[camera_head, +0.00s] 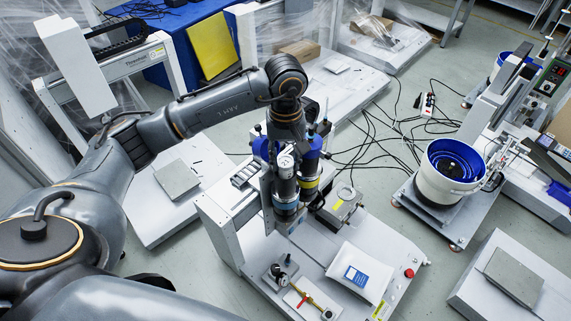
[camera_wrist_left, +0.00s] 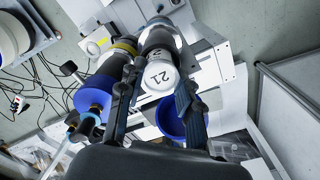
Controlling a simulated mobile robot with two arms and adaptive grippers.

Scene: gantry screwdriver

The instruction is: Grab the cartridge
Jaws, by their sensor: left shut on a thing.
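The cartridge (camera_wrist_left: 160,75), a dark cylinder with a white end cap marked 21, sits between the fingers of my left gripper (camera_wrist_left: 155,92) in the left wrist view. The gripper is shut on it near the cap. In the head view my left arm reaches over the gantry machine, and the cartridge (camera_head: 285,187) stands upright in it. A second dark cylinder (camera_head: 309,180) with a yellow band stands close beside it. It also shows in the left wrist view (camera_wrist_left: 104,85) with a blue disc-shaped end. The gripper's fingertips are largely hidden in the head view. My right gripper is not in view.
A white bowl with a blue rim (camera_head: 452,165) stands to the right. Black cables (camera_head: 385,130) lie on the floor.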

